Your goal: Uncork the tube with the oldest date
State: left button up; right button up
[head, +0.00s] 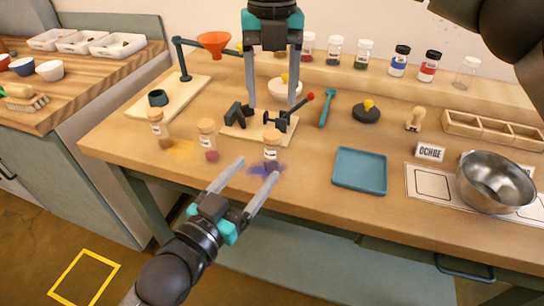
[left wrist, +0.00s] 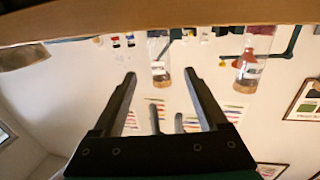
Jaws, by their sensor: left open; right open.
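Three corked glass tubes stand along the front of the table: one with brown contents (head: 165,143), one with red contents (head: 211,155) and one with dark contents (head: 271,163). Their labels are too small to read for dates. My left gripper (head: 258,168) is open and empty, its fingertips close to the dark tube. In the left wrist view, which is upside down, that tube (left wrist: 159,55) lies between the open fingertips (left wrist: 160,76), and the red tube (left wrist: 250,68) is to the right. My right gripper (head: 272,104) is open and empty, above the clamp-like fixture (head: 280,125).
A blue tray (head: 360,170), a metal bowl (head: 497,182) and an OCHRE card (head: 430,152) are to the right. A stand with an orange funnel (head: 214,42) is at back left. Pigment jars (head: 400,62) line the back shelf. Yellow and purple powder stains mark the tabletop.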

aim_at(268, 156)
pick_arm(q)
jog(key=x, duration=0.7)
jog(key=shift+w+d, duration=0.15)
jog(key=shift+w, duration=0.1)
grip_shut()
dwell(0.4)
jog(key=shift+f, duration=0.1)
dwell(0.6)
